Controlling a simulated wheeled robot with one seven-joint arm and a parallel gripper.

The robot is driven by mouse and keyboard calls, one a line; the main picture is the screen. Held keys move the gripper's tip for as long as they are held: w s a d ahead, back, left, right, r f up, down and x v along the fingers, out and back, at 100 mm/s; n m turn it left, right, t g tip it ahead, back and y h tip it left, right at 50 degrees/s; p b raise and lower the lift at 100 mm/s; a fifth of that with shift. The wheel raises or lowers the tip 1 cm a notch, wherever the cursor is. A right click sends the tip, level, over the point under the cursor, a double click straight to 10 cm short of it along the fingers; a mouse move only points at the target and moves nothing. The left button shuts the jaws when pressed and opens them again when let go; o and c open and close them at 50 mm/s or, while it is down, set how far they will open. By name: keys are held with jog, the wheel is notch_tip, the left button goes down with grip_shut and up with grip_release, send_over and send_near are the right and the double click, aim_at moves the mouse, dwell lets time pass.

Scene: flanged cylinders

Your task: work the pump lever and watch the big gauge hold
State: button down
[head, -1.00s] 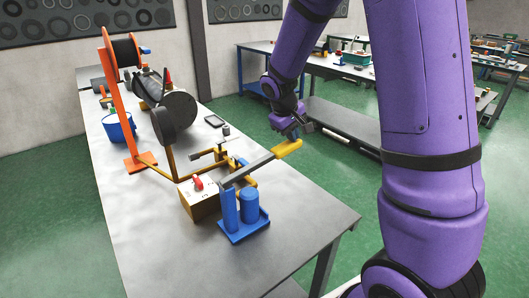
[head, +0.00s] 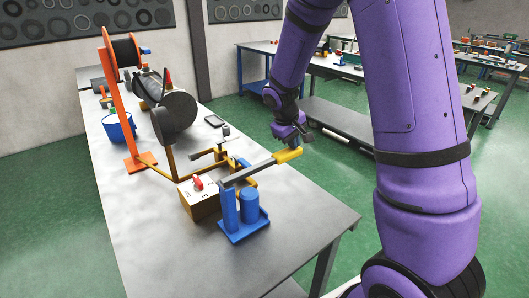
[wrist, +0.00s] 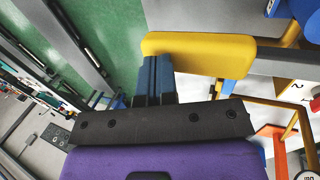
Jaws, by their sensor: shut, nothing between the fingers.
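The pump (head: 243,215) is a blue block with a blue cylinder near the front of the bench. Its lever is a grey bar (head: 245,174) sloping up to the right, with a yellow handle (head: 288,155). The handle also fills the upper middle of the wrist view (wrist: 205,52). My gripper (head: 308,138) is shut and empty, just above the handle's outer end. In the wrist view its fingertips (wrist: 155,62) overlap the handle's edge; contact is likely but not certain. I cannot make out a big gauge face in the head view.
A wooden box with a red knob (head: 198,183) stands beside the pump. Yellow pipework, dark flanged cylinders (head: 175,117), a blue bucket (head: 119,127) and an orange reel stand (head: 125,105) lie farther back. The bench's front right (head: 310,215) is clear.

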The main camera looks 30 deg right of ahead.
aim_at(293, 152)
jog(key=shift+f, duration=0.1)
jog(key=shift+d+f, duration=0.1)
jog(key=shift+f, duration=1.8)
jog(key=shift+r, duration=0.6)
